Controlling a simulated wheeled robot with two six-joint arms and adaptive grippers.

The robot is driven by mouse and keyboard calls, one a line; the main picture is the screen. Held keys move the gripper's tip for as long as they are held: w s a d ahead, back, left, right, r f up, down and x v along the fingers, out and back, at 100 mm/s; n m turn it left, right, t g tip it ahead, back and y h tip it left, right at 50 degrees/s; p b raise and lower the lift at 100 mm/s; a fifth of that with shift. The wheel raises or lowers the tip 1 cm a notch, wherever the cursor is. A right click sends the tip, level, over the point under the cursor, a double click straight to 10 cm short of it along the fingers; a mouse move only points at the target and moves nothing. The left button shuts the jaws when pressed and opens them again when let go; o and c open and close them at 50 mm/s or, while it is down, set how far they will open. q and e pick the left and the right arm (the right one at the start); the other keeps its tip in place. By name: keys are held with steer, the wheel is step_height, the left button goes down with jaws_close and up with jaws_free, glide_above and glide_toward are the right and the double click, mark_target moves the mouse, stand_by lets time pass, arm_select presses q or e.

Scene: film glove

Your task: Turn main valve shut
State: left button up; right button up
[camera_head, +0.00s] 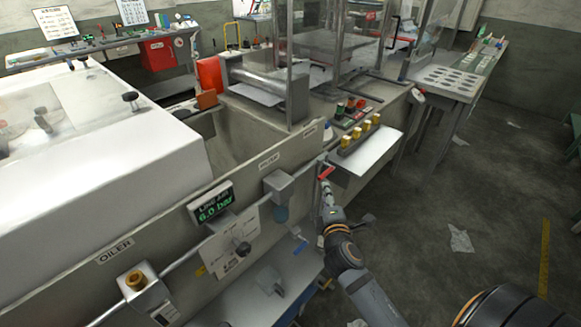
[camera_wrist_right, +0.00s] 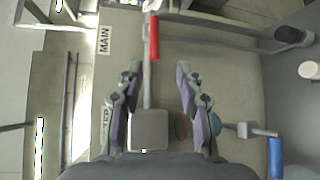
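The main valve's red lever (camera_head: 326,172) is at the right end of the front panel, and in the right wrist view the red lever (camera_wrist_right: 154,40) lies roughly in line with the grey pipe (camera_wrist_right: 148,88), near the MAIN label (camera_wrist_right: 105,40). My right gripper (camera_head: 326,193) is just below the lever in the head view. In the wrist view my right gripper (camera_wrist_right: 159,70) is open, with its fingers apart on both sides of the pipe and nothing between the pads. The lever is beyond the fingertips. I cannot tell whether anything touches. My left gripper is not in view.
A display (camera_head: 211,206) reads 6.0 bar. The floor at right is mostly clear.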

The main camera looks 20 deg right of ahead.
mark_target(324, 177)
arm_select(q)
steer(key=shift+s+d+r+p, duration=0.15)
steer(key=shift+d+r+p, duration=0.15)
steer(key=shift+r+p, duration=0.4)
arm_select(e)
steer(key=x, duration=1)
steer(key=shift+d+r, duration=0.2)
steer(key=shift+r, duration=0.2)
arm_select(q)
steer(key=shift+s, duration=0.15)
arm_select(e)
steer(key=shift+s, duration=0.1)
jaws_close()
